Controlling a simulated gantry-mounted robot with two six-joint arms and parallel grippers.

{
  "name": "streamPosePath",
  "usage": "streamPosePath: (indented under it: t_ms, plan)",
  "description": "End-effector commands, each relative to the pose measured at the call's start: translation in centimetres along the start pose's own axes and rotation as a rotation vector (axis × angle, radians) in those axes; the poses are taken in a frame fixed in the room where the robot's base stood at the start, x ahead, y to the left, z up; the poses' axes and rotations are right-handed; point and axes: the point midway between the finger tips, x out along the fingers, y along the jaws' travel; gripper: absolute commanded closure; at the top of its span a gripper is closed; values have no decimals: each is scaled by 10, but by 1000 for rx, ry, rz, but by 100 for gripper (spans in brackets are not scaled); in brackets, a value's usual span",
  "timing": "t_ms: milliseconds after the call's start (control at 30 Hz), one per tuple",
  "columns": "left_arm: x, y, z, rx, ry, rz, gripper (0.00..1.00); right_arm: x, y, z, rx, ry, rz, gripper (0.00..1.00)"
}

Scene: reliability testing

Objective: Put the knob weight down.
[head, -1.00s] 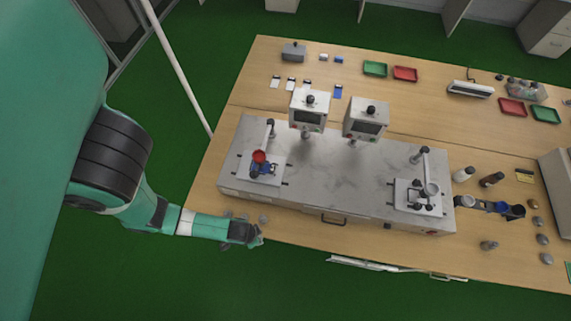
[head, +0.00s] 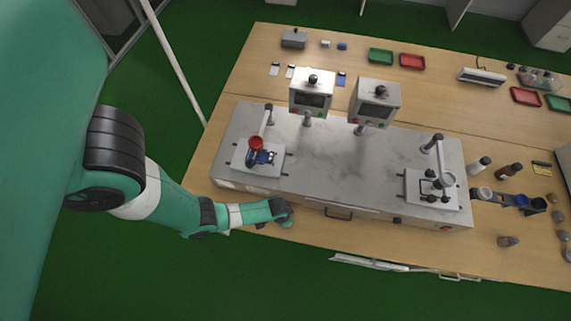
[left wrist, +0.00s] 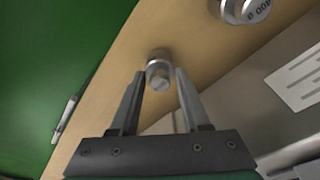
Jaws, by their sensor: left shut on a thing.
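My left gripper (left wrist: 160,82) is shut on a small silver knob weight (left wrist: 158,67), which sits between its fingertips in the left wrist view. The weight is over the wooden table's front strip; I cannot tell whether its base touches the wood. In the head view my left gripper (head: 287,217) is at the table's front edge, just in front of the grey machine, and hides the weight it holds. Another larger metal weight with a marked label (left wrist: 247,9) stands farther along at the top of the left wrist view. My right gripper is not in view.
Green floor (head: 220,280) lies beyond the edge.

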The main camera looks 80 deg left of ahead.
Motion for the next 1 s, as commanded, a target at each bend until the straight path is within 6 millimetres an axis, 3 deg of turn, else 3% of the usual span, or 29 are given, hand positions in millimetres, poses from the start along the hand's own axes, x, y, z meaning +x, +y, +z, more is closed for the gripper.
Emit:
streamPosePath:
  t_ms: [33,367,400,533,833,1000]
  plan:
    - [9,0,0,0,2,0,100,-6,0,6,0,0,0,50]
    - [10,0,1,0,3,0,100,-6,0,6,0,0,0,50]
    - [8,0,1,0,2,0,46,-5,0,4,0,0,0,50]
    - [8,0,1,0,2,0,24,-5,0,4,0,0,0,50]
    - [6,0,1,0,2,0,24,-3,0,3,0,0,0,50]
    - [-19,0,0,0,1,0,24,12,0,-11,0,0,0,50]
